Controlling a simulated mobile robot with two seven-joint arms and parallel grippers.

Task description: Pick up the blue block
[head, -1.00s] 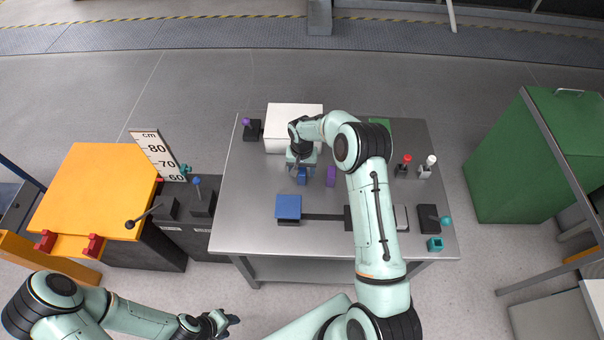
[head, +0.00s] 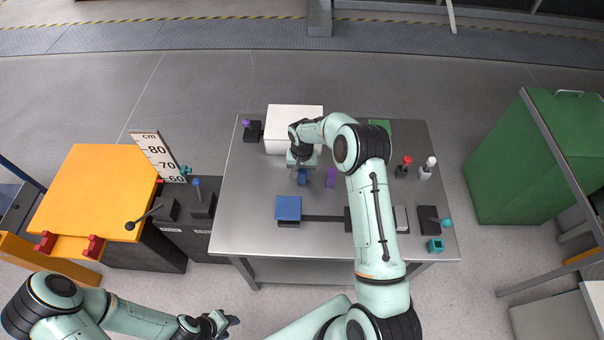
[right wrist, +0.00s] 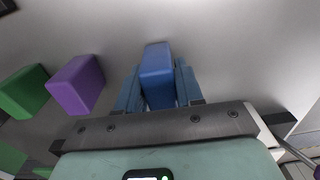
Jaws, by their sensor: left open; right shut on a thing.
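The blue block (head: 303,180) stands on the metal table, partly hidden by my right gripper (head: 301,176). In the right wrist view the blue block (right wrist: 157,72) sits between the two blue fingers, and my right gripper (right wrist: 156,88) is shut on it. I cannot tell any gap between the block and the table top. My left gripper (head: 229,320) is open and empty, low in the head view, off the table's front edge.
A purple block (head: 331,177) stands just right of the blue one, and a green block (right wrist: 24,91) lies beyond it. A white box (head: 293,112) is behind. A blue square plate (head: 288,207) is in front.

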